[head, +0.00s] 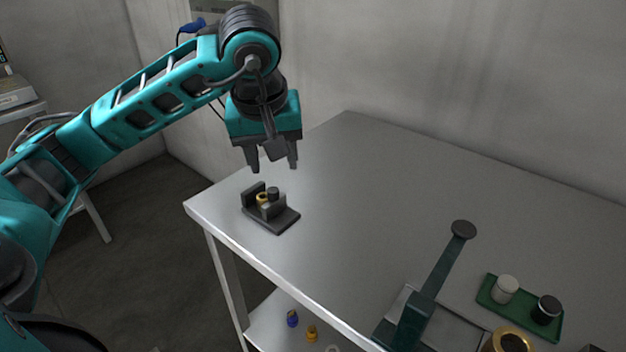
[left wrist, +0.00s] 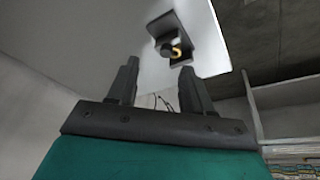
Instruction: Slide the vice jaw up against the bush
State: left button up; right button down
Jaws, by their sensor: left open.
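The small dark vice (head: 272,221) stands near the left corner of the grey table. A brass-coloured bush (head: 262,198) sits in it, between the dark upright at the back left and the grey vice jaw (head: 277,210) with a round black knob (head: 272,192). I cannot tell whether the jaw touches the bush. My left gripper (head: 273,168) is open and empty above the vice, fingers pointing down. In the left wrist view the vice (left wrist: 173,34) and part of the yellow bush (left wrist: 176,51) show beyond the open fingers (left wrist: 158,75). My right gripper is not in view.
A dark green lever-like tool (head: 441,270) with a round black end stands at the front of the table. A green tray (head: 490,299) holds a white and a black piece. A brass ring (head: 511,341) is at the bottom edge. The table's middle is clear.

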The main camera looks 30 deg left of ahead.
aim_at(273, 190)
pick_arm(q)
jog(key=shift+y, duration=0.5)
jog(key=x, duration=0.4)
jog(key=a+b+x, duration=0.1)
jog(key=x, duration=0.7)
jog(key=shift+w+a+r+b, duration=0.3)
jog(key=shift+w+a, duration=0.05)
jog(key=shift+a, duration=0.05)
jog(key=shift+c, duration=0.5)
grip_shut()
